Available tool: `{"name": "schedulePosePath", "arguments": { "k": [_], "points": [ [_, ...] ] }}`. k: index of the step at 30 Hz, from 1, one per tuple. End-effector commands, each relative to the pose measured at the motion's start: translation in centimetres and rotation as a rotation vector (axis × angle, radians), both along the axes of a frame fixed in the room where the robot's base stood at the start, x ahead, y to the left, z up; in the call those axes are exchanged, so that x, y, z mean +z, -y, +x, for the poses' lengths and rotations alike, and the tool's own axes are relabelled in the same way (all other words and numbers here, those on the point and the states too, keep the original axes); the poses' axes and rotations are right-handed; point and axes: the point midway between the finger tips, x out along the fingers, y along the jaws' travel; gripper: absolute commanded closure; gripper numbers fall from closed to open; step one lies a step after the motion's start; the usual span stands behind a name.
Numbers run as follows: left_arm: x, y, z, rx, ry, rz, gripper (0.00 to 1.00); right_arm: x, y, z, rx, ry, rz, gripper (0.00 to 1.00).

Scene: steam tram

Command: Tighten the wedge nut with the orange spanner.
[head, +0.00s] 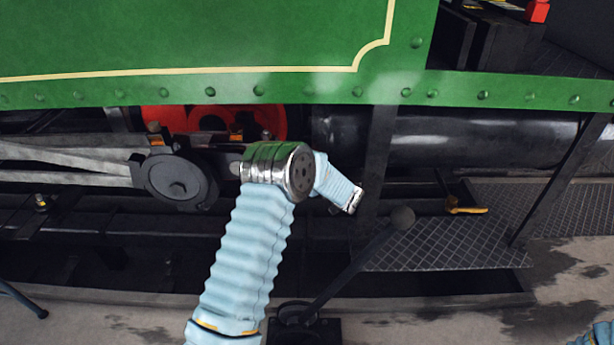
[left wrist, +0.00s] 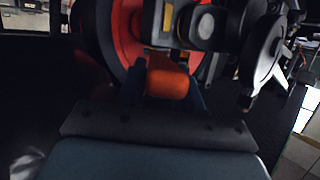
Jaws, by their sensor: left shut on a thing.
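In the left wrist view my left gripper (left wrist: 168,92) is shut on an orange piece, which looks like the handle of the orange spanner (left wrist: 168,83). The spanner's far end is hidden. Just beyond are a dark rod end with a small orange mark (left wrist: 167,18) and a red wheel (left wrist: 128,35). I cannot tell the wedge nut for sure, or whether the spanner touches it. In the head view my left arm stands before the rods and the red wheel (head: 270,120); its fingers cannot be made out. My right gripper is out of view.
A green panel (head: 200,45) overhangs the rods from above. A dark round crank disc (head: 180,182) sticks out at left. A black lever (head: 350,265) leans up in front. A yellow tool (head: 465,208) lies by the tread plate (head: 440,245) at right.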

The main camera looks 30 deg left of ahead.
Motion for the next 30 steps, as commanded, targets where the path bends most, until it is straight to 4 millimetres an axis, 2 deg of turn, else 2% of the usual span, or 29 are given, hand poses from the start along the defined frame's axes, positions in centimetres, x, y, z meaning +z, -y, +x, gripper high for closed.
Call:
{"name": "schedulePosePath", "arguments": {
  "k": [12,30],
  "points": [
    [0.1,-0.2,0.2,-0.001,0.002,0.001,1.00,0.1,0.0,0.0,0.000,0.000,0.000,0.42],
    [0.1,-1.8,1.1,-0.002,0.002,0.002,1.00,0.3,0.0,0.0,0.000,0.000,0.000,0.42]
  ]
}}
